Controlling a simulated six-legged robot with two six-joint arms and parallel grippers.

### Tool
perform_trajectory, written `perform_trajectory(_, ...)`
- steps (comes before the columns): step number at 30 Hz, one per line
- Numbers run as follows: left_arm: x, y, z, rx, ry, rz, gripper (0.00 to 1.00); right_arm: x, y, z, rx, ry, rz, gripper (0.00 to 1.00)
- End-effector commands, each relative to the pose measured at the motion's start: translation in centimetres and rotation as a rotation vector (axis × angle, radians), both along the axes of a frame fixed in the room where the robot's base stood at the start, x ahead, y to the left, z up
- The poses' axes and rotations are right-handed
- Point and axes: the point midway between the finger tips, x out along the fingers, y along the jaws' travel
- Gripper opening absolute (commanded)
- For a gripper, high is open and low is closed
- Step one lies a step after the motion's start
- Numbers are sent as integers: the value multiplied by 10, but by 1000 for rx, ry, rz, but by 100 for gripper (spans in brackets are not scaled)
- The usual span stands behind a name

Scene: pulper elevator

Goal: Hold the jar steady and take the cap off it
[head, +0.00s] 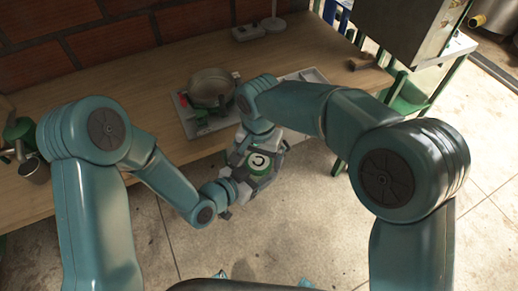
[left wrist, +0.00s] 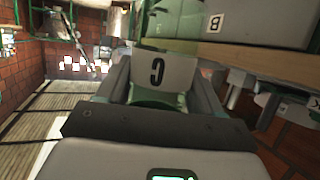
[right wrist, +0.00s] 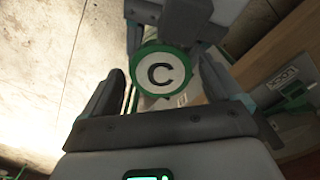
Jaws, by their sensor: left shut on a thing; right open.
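The jar stands in the air in front of the bench, with its round cap (head: 259,162) facing up, white with a green rim and a black C. My left gripper (head: 238,185) is shut on the jar, whose white label with a C (left wrist: 165,70) shows between its fingers in the left wrist view. My right gripper (right wrist: 162,70) is open above the jar. Its fingers stand on either side of the cap (right wrist: 160,74), with visible gaps. The cap sits on the jar. Most of the jar's body is hidden by the cap and grippers.
A steel cabinet (head: 410,30) stands at the back right. The floor (head: 290,220) below is clear.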

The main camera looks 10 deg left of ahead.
Motion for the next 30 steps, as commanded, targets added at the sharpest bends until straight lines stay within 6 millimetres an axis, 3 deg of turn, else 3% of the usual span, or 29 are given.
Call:
perform_trajectory(7,0,0,0,-1,-1,0,0,0,0,-1,0,0,0,93)
perform_trajectory(8,0,0,0,-1,-1,0,0,0,0,-1,0,0,0,86)
perform_trajectory(12,0,0,0,-1,-1,0,0,0,0,-1,0,0,0,40)
perform_trajectory(13,0,0,0,-1,-1,0,0,0,0,-1,0,0,0,35)
perform_trajectory(18,0,0,0,0,-1,1,0,0,0,-1,-1,0,23,34)
perform_trajectory(24,0,0,0,0,-1,1,0,0,-1,-1,0,1,237,34)
perform_trajectory(30,0,0,0,-1,-1,2,0,0,-1,-1,0,1,260,34)
